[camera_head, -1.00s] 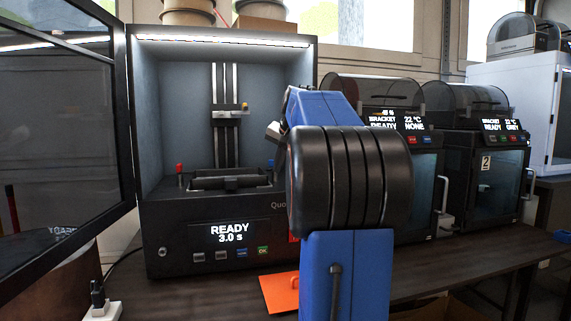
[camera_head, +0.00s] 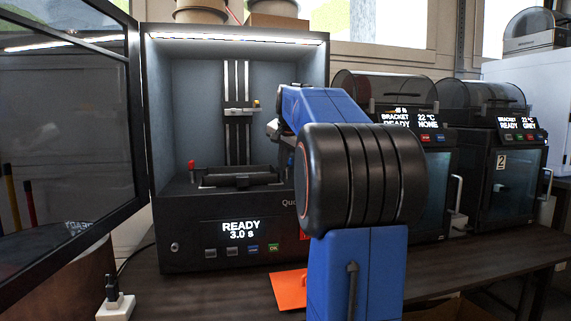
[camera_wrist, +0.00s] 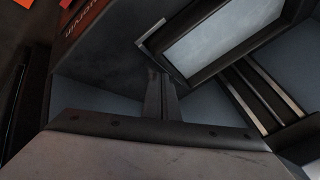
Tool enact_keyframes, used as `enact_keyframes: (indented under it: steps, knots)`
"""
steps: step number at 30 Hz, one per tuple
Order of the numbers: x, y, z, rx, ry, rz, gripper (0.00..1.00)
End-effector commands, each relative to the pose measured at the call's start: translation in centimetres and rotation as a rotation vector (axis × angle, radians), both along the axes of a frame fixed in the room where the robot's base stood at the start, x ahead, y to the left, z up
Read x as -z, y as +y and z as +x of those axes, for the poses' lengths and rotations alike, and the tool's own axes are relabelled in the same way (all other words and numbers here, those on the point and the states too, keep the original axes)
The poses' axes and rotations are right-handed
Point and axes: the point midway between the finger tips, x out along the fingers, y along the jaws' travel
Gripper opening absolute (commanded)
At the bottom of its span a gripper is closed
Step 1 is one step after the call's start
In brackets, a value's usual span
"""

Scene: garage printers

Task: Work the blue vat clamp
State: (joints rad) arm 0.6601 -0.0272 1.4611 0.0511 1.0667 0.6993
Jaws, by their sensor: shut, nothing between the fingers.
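The resin printer (camera_head: 165,190) stands open, with its dark vat (camera_head: 240,180) low in the lit chamber. A small red clamp knob (camera_head: 192,165) stands at the vat's left. I cannot clearly make out the blue clamp; the right side of the vat is partly covered by my blue and black arm. In the wrist view my gripper (camera_wrist: 162,92) is shut and empty, its dark fingers pointing into the chamber beside a framed pale panel (camera_wrist: 225,38). Whether the fingertips touch anything cannot be told.
The printer's screen (camera_head: 241,231) reads READY 3.0 s. Its dark door (camera_head: 65,130) is swung open at the left. An orange plate (camera_head: 288,290) lies on the bench in front. Two smaller printers (camera_head: 505,175) stand at the right. A white socket block (camera_head: 115,307) is at front left.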

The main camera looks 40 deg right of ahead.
Motion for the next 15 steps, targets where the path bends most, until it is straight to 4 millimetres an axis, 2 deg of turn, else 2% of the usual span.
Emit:
enact_keyframes:
  steps: [15]
  knots:
    - [-0.07, 0.25, 0.35, 0.061, -0.003, -0.002, 0.00]
